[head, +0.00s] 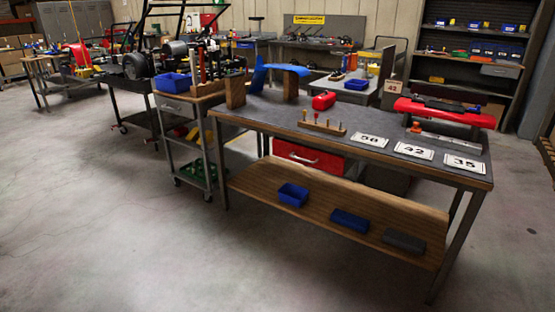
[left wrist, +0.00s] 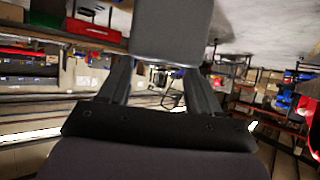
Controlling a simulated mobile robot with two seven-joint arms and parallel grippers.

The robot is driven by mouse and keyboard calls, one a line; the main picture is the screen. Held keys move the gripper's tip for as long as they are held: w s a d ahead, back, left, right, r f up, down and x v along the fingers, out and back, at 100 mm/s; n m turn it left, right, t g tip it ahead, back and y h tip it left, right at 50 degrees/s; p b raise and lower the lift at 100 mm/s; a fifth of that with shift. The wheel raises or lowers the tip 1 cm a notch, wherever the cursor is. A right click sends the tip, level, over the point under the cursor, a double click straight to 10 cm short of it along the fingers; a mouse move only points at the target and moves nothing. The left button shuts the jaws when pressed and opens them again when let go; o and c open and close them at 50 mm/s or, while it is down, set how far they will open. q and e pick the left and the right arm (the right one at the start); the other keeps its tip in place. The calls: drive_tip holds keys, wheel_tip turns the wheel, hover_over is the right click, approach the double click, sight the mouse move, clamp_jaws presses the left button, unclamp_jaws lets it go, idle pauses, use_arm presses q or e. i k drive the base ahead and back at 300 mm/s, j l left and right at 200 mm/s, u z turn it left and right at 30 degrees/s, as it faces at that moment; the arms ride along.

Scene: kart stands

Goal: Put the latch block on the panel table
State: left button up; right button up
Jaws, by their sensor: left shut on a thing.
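In the left wrist view my left gripper (left wrist: 160,66) is shut on a plain grey block (left wrist: 171,32), which I take to be the latch block. The block sticks out beyond the fingertips and its far end is cut off by the top of the picture. The panel table (head: 262,112) stands right of centre in the head view, with a dark top. A blue curved panel (head: 287,69) and a red panel (head: 443,112) are on it. Neither gripper shows in the head view, and my right gripper is in neither view.
A loaded cart (head: 172,102) stands close on the left. The floor (head: 110,220) in front is clear.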

sight(349, 123)
drive_tip(key=i+z, duration=0.2)
drive_tip(key=i, duration=0.25)
drive_tip(key=i+j+z, duration=0.2)
drive_tip(key=i, duration=0.25)
drive_tip(key=i+j+z, duration=0.2)
drive_tip(key=i+z, duration=0.15)
drive_tip(key=i+j+z, duration=0.75)
